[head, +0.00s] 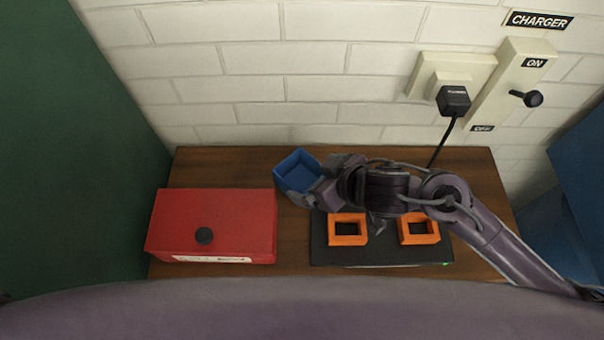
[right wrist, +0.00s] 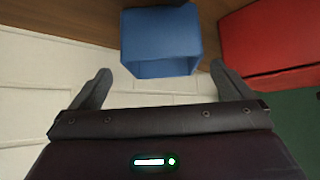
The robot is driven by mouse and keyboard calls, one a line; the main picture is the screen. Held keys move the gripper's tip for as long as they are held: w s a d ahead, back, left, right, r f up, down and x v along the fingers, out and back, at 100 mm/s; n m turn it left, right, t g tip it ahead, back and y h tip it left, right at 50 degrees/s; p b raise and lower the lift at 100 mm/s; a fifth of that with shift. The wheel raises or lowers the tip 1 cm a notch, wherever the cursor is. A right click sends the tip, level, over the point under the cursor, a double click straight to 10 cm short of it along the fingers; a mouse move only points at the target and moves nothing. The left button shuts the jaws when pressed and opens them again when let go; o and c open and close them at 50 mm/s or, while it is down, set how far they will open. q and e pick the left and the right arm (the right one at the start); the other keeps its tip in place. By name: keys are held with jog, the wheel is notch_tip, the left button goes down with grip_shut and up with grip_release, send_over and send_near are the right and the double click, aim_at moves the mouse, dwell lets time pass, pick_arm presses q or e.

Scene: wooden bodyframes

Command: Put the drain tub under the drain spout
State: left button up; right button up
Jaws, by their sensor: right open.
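A small blue open-topped tub (head: 297,170) is at the back of the wooden table, close to the white wall. My right gripper (head: 318,181) is open at the tub's right side, with its fingers pointing left. In the right wrist view the tub (right wrist: 160,42) lies ahead, lined up between the two spread fingertips (right wrist: 165,82). I cannot tell whether a finger touches it. No drain spout can be made out in these views. My left gripper is not in view.
A red box (head: 235,215) with a black knob stands left on the table (head: 290,245). A black charger pad (head: 375,255) with two orange frames (head: 347,229) lies under my right arm. A plug and switch (head: 510,85) are on the wall. Blue surfaces stand at right.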

aim_at(289, 167)
jog(key=w+a+f, duration=0.2)
jog(key=shift+w+a, duration=0.15)
jog(key=shift+a, duration=0.2)
jog(key=shift+x, duration=1)
jog(key=shift+d, duration=0.1)
jog(key=c, duration=1.7)
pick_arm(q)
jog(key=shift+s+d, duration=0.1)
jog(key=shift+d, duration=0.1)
pick_arm(e)
jog(key=shift+w+r, duration=0.1)
jog(key=shift+c, duration=1.3)
jog(key=shift+r, duration=0.1)
